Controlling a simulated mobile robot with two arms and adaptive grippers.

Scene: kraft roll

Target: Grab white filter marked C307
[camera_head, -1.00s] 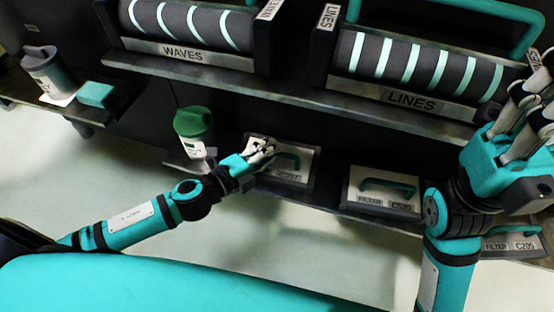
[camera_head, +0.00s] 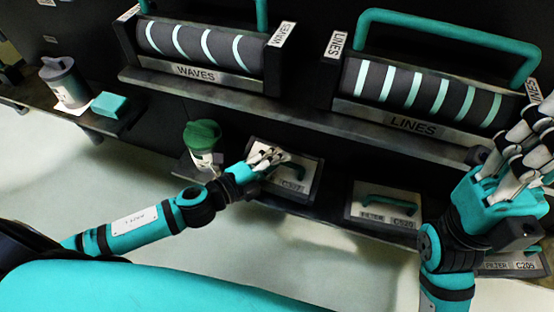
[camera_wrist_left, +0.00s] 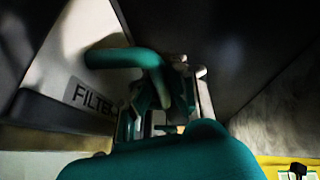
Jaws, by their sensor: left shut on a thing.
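The white filter (camera_head: 306,177) with a green handle lies on the low shelf in the middle of the head view; its label is partly covered and looks like C307. My left gripper (camera_head: 268,160) is shut on its green handle. In the left wrist view the green handle (camera_wrist_left: 125,58) runs into the jaws of my left gripper (camera_wrist_left: 165,105), beside a label of which only the start of "FILTER" shows. My right gripper (camera_head: 523,150) is raised at the right edge, its fingers apart and empty.
Filter C520 (camera_head: 385,198) lies to the right on the same shelf, and filter C209 (camera_head: 512,262) is partly behind my right arm. A green-lidded canister (camera_head: 203,140) stands left of my left gripper. The WAVES roll (camera_head: 195,45) and LINES roll (camera_head: 420,85) sit on the shelf above.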

